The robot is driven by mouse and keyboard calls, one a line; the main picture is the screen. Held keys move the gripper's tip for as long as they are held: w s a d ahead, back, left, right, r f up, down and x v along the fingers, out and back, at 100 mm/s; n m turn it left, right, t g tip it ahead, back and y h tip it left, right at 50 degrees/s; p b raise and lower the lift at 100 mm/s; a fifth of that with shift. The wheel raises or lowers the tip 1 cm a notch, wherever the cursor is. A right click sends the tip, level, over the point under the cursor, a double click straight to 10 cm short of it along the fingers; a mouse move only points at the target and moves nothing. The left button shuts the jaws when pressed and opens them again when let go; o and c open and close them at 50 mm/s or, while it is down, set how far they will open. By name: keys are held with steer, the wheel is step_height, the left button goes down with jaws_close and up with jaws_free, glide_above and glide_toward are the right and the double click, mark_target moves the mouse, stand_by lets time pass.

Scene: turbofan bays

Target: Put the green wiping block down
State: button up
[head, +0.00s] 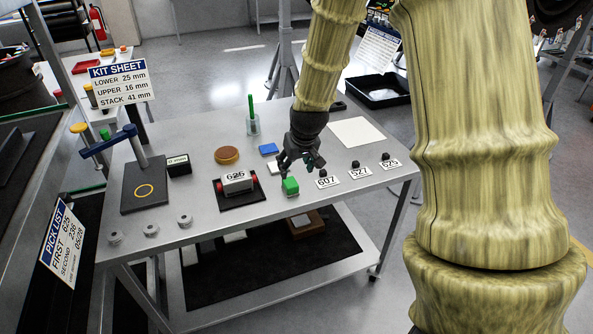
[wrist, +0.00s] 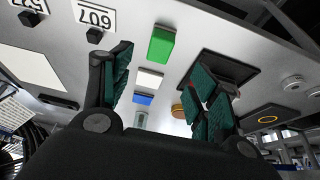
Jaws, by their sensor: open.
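The green wiping block (head: 290,186) sits on the grey worktable (head: 330,192) near its front edge, right of a dark cradle. In the wrist view the green block (wrist: 161,45) lies beyond my fingertips, with bare table around it. My gripper (head: 304,163) is open and empty, just above and behind the block in the head view. In the wrist view both fingers of my gripper (wrist: 165,80) are spread apart, with a gap between them and the block.
Small dark knobs with number cards, including 607 (head: 327,182), are to the right. White (wrist: 149,78) and blue (wrist: 143,98) blocks lie behind. A white sheet (head: 355,132) covers the back right.

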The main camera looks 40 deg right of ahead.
steer(key=shift+n+g, duration=0.4)
steer(key=shift+g, duration=0.2)
steer(key=s+a+f, duration=0.1)
steer(key=f, duration=0.2)
steer(key=s+a+f, duration=0.2)
steer(key=f, duration=0.2)
steer(key=s+a+f, duration=0.1)
steer(key=f, duration=0.3)
steer(key=shift+s+a+f, duration=0.15)
steer(key=shift+s+f, duration=0.05)
steer(key=shift+s, duration=0.2)
steer(key=s+a+f+g, duration=0.1)
steer(key=s+a+f, duration=0.4)
steer(key=s, duration=0.5)
steer(key=s+a+f+n+g, duration=0.1)
steer(key=s+a+f, duration=0.4)
steer(key=s+f, duration=0.5)
steer(key=s+a+f+g+y, duration=0.1)
steer(key=s+a+f, duration=0.4)
steer(key=s+f, duration=0.3)
steer(key=shift+s+n, duration=0.3)
steer(key=shift+s, duration=0.7)
steer(key=shift+f, duration=0.1)
